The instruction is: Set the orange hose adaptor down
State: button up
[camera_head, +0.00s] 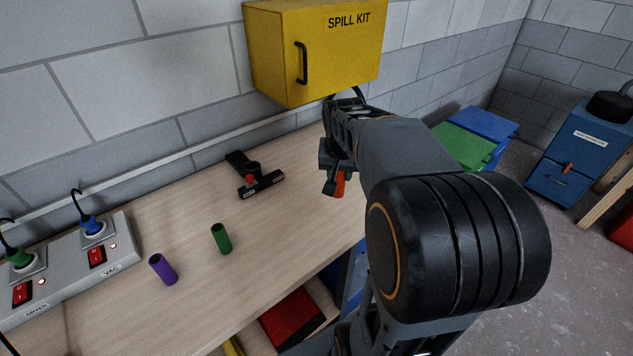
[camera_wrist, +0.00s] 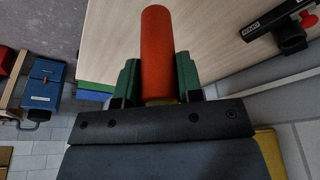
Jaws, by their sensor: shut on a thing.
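The orange hose adaptor (camera_wrist: 158,55) is a plain tube held between the green-padded fingers of my gripper (camera_wrist: 158,85) in the wrist view. In the head view my gripper (camera_head: 336,180) is over the right part of the wooden workbench (camera_head: 300,215), below the yellow cabinet. The orange adaptor (camera_head: 339,184) shows there only in part, pointing down from the fingers. My arm hides some of the gripper. I cannot tell whether the adaptor's lower end touches the bench top.
A purple tube (camera_head: 164,269) and a green tube (camera_head: 221,239) stand on the bench. A switch box (camera_head: 75,265) is at far left. The yellow spill kit cabinet (camera_head: 315,50) hangs above. Bench between is clear.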

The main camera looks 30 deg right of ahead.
jog(key=shift+w+d+f+p, duration=0.45)
jog(key=shift+w+d+f, duration=0.2)
jog(key=shift+w+f, duration=1.25)
jog(key=shift+w+d+f+p, duration=0.45)
jog(key=shift+w+d+f, duration=0.2)
jog(key=shift+w+f, duration=1.25)
jog(key=shift+w+d+f+p, duration=0.45)
jog(key=shift+w+d+f, duration=0.2)
jog(key=shift+w+f, duration=1.25)
jog(key=shift+s+f, duration=0.25)
jog(key=shift+s, duration=0.05)
jog(key=shift+f, duration=0.3)
jog(key=o, duration=0.9)
jog(key=shift+r, duration=0.15)
jog(key=shift+o, duration=0.2)
